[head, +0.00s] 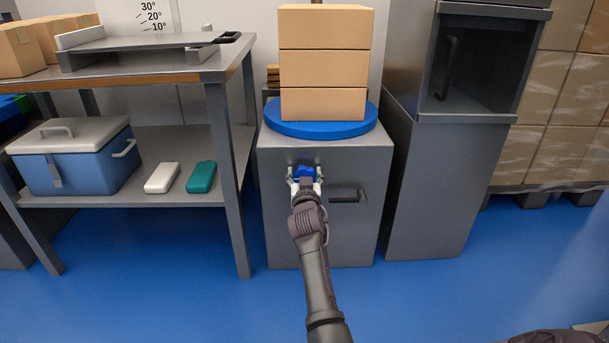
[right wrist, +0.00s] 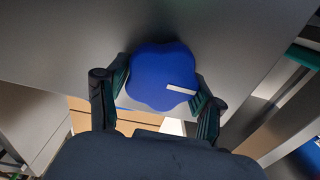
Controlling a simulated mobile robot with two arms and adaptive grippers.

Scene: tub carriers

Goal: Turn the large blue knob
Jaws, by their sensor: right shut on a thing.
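The large blue knob (head: 304,172) sits on the front of the grey cabinet (head: 350,235), left of a dark handle (head: 348,196). My right gripper (head: 305,182) is shut on the knob, one finger at each side, in front of the cabinet. It also shows in the right wrist view (right wrist: 158,102). The fingers hide part of the knob in the head view. My left gripper is not in view.
A blue round plate (head: 320,129) on the cabinet bears stacked cardboard boxes (head: 324,62). A workbench (head: 130,62) with a blue cooler (head: 75,165) stands left. A tall grey unit (head: 430,180) stands right. The blue floor in front is mostly free.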

